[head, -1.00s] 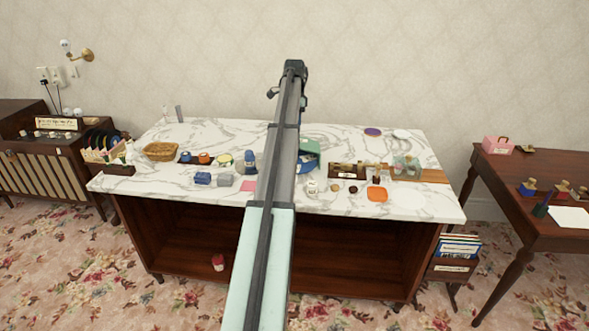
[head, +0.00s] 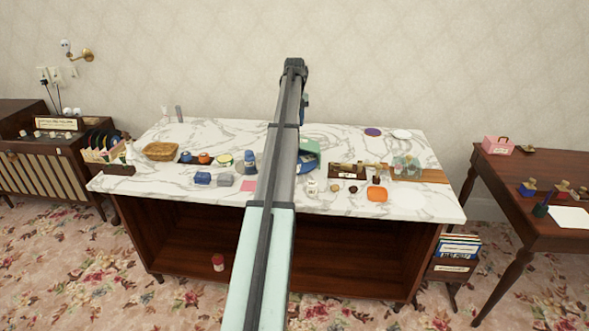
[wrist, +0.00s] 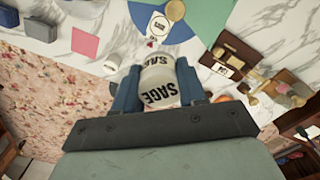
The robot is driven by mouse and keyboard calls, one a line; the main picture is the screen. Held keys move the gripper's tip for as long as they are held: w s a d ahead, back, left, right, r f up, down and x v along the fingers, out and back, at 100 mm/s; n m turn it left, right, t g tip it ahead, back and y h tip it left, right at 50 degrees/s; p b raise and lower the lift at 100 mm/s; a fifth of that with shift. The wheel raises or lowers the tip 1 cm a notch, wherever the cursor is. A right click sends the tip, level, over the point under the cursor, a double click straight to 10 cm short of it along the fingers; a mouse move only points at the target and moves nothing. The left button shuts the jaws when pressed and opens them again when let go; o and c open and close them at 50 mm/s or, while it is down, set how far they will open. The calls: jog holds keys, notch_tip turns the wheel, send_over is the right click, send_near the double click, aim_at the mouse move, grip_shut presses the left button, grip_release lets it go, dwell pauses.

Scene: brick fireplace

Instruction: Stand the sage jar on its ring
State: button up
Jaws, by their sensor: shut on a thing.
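The sage jar (wrist: 158,88) is a pale jar with dark SAGE lettering, which reads upside down in the wrist view. My gripper (wrist: 157,90) has a blue finger on each side of it and is shut on it. In the head view my arm hides the gripper, and I cannot make out the held jar there.
The marble counter (head: 230,133) holds a blue box (head: 202,178), a pink square (head: 248,186), a dark wooden tray (head: 343,171) and an orange dish (head: 377,194). Bare marble shows at the right front.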

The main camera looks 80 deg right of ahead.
jog(key=shift+m, duration=0.5)
jog(key=shift+f, duration=0.25)
notch_tip(320, 180, down, 18)
jog(key=shift+r, duration=0.25)
jog(key=shift+f, duration=0.15)
jog(key=o, duration=1.1)
notch_tip(320, 180, up, 12)
jog(key=shift+r, duration=0.2)
